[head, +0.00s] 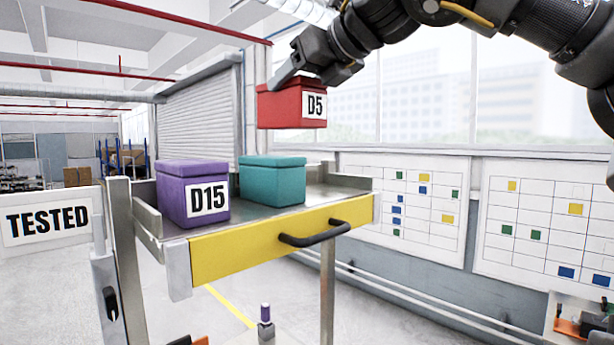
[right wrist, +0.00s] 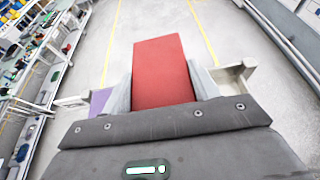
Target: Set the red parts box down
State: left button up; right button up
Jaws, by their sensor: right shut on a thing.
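The red parts box (head: 277,108), labelled D5, hangs in the air above the right part of the metal tray shelf (head: 325,195). My right gripper (head: 309,79) is shut on its top. In the right wrist view the red box (right wrist: 162,75) sits between the two fingers of my right gripper (right wrist: 161,90). A purple box (head: 178,183), labelled D15, stands on the shelf at the left. A teal box (head: 272,182) stands beside it, below the red box. The red box is apart from the teal box. My left gripper is not in view.
The shelf has a yellow front (head: 255,238) with a dark handle (head: 314,233). Bare shelf shows right of the teal box. A TESTED sign (head: 47,221) stands at the left. Wall charts (head: 405,205) hang behind, at the right.

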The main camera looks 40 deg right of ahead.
jog(key=w+d+f+p, duration=0.1)
jog(key=d+f, duration=0.3)
jog(key=w+d+f+p, duration=0.1)
jog(key=d+f+p, duration=0.1)
jog(key=d+f, duration=0.2)
jog(key=w+d+f+p, duration=0.2)
jog(key=d+f, duration=0.2)
jog(key=shift+s+d+f, duration=0.1)
jog(key=shift+d+f, duration=0.25)
jog(key=shift+f, duration=0.15)
jog(key=shift+a, duration=0.3)
jog(key=o, duration=0.9)
jog(key=shift+o, duration=1.4)
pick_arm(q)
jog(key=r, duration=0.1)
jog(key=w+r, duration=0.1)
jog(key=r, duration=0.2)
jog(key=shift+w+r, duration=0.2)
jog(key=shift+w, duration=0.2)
pick_arm(e)
jog(key=shift+d, duration=0.15)
